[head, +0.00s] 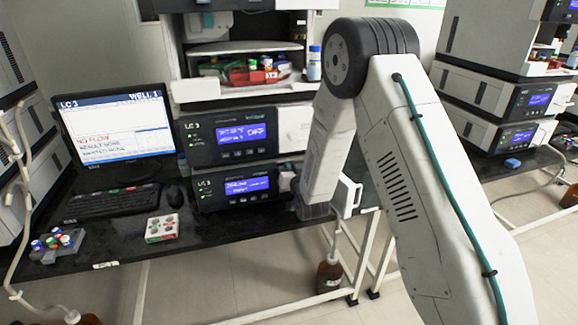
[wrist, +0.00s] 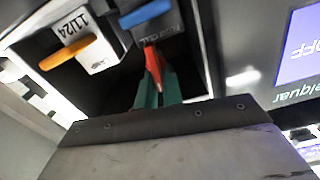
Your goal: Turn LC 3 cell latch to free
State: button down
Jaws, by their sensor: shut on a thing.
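In the wrist view, the green fingertips of my gripper (wrist: 156,88) are shut on a slim red lever (wrist: 152,60) inside a dark open compartment. The red lever stands just below a blue handle (wrist: 146,13) whose dark block carries a partly readable "cell" label. I cannot tell from the picture which way the latch is turned. In the head view, my forearm hides the gripper and the compartment, at the right end of the lower LC 3 module (head: 236,188). A white door (head: 347,196) stands open there.
An orange handle (wrist: 68,52) on a white block marked 11/24 is left of the blue one. The LC 3 monitor (head: 118,127) reads "NO FLOW", "RESULT NONE".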

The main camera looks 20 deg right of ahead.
jog(key=m, duration=0.3)
jog(key=shift+d+f+m, duration=0.1)
jog(key=shift+d+m, duration=0.2)
jog(key=m, duration=0.3)
jog(key=shift+d+f+m, duration=0.2)
jog(key=shift+d+m, duration=0.05)
jog(key=shift+m, duration=0.05)
jog(key=m, duration=0.3)
jog(key=shift+d+f+m, duration=0.15)
jog(key=shift+f+m, duration=0.1)
jog(key=shift+m, duration=0.15)
jog(key=shift+d+f+m, duration=0.1)
jog(key=shift+f+m, duration=0.05)
jog(key=shift+m, duration=0.8)
jog(key=shift+f+m, duration=0.15)
jog(key=shift+m, duration=0.8)
